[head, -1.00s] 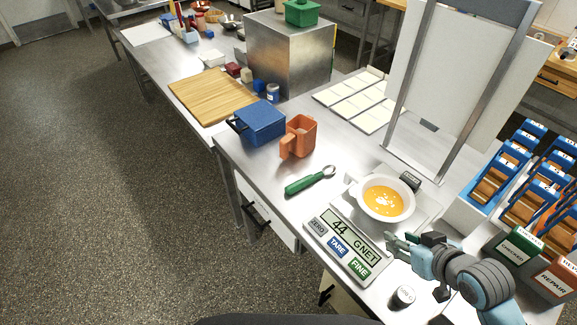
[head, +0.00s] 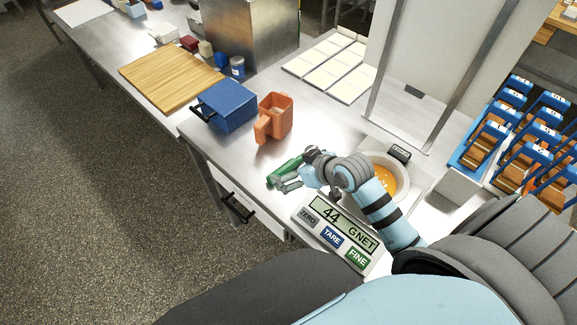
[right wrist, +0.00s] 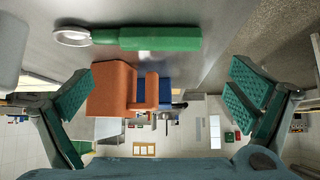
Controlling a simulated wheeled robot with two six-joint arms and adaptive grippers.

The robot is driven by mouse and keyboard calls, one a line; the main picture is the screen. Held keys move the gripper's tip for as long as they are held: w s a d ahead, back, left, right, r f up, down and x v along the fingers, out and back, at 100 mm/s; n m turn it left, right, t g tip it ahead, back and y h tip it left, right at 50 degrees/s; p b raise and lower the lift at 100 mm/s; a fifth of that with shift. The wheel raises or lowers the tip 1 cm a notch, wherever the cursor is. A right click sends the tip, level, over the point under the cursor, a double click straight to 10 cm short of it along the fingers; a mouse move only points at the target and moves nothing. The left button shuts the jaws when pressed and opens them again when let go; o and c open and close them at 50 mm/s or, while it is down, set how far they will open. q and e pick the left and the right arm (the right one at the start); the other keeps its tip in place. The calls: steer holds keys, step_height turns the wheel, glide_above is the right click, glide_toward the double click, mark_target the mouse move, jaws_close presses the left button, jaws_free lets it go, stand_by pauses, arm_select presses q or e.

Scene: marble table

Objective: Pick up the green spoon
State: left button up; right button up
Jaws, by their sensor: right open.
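The green spoon (head: 284,171) lies on the metal table in front of the orange jug, partly hidden by my right gripper in the head view. In the right wrist view the spoon's green handle (right wrist: 160,39) and pale round end (right wrist: 74,36) show in full near the top. My right gripper (head: 283,180) is open and empty at the spoon, its fingers spread wide in the right wrist view (right wrist: 160,105). I cannot tell whether it touches the spoon. My left gripper is not in view.
An orange jug (head: 277,115) and a blue box (head: 226,106) stand behind the spoon. A scale (head: 338,232) with a bowl of orange soup (head: 388,184) stands to the right, partly behind my arm. The table's front edge is close to the spoon.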

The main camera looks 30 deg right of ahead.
mark_target(283, 169)
steer(key=b+x, duration=0.1)
steer(key=x, duration=0.6)
steer(key=shift+s+f, duration=0.2)
steer(key=shift+s, duration=0.1)
steer(key=c, duration=1)
steer(key=shift+r, duration=0.15)
step_height(283, 169, up, 20)
steer(key=p, duration=0.4)
